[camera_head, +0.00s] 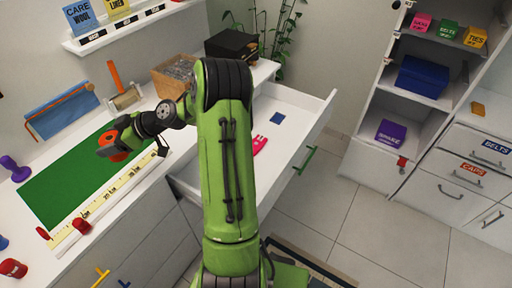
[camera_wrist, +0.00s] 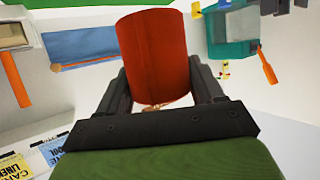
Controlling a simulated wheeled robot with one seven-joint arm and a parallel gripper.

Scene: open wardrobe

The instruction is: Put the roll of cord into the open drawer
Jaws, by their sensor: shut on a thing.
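The roll of cord, a red-orange cylinder (camera_wrist: 155,50), is between the two fingers of my gripper (camera_wrist: 160,82) in the wrist view. In the head view, my gripper (camera_head: 110,149) is over the green mat on the left-hand worktop, and a bit of the orange roll (camera_head: 119,156) shows at it. My gripper is shut on the roll. The open white drawer (camera_head: 302,108) is pulled out right of my arm, with a green handle (camera_head: 305,160). A blue square (camera_head: 277,118) and a pink item (camera_head: 260,144) lie in it. My arm hides its left part.
The green mat (camera_head: 60,185) and a yellow ruler (camera_head: 110,200) lie on the worktop. A brown box (camera_head: 172,80) and a black box (camera_head: 232,44) stand behind. A purple dumbbell-shaped thing (camera_head: 15,168) is at left. Much of the drawer floor is clear.

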